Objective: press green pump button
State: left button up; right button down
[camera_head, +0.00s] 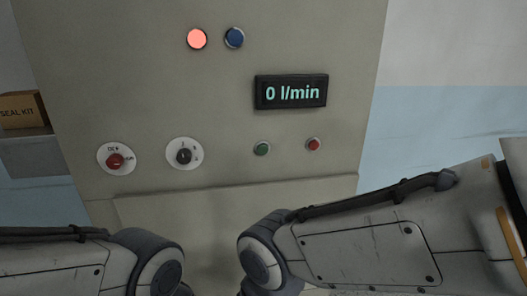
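The green pump button (262,148) is a small round button low on the grey-beige control panel (200,100). A red button (313,144) sits just to its right. The black display (291,92) above them reads "0 l/min". My two arms come in from the lower left and lower right, below the buttons. Neither gripper shows; both are out of the frame, and no part of my arms covers the green button.
A red rotary switch (115,161) and a black selector knob (184,156) are on the panel's left. A lit red lamp (197,39) and a dark blue lamp (234,38) are at the top. A "SEAL KIT" box (22,110) stands on a ledge at far left.

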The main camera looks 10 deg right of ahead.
aim_at(262, 149)
jog(key=k, duration=0.5)
jog(key=u, duration=1.15)
jog(key=i, duration=0.7)
jog(key=z, duration=1.8)
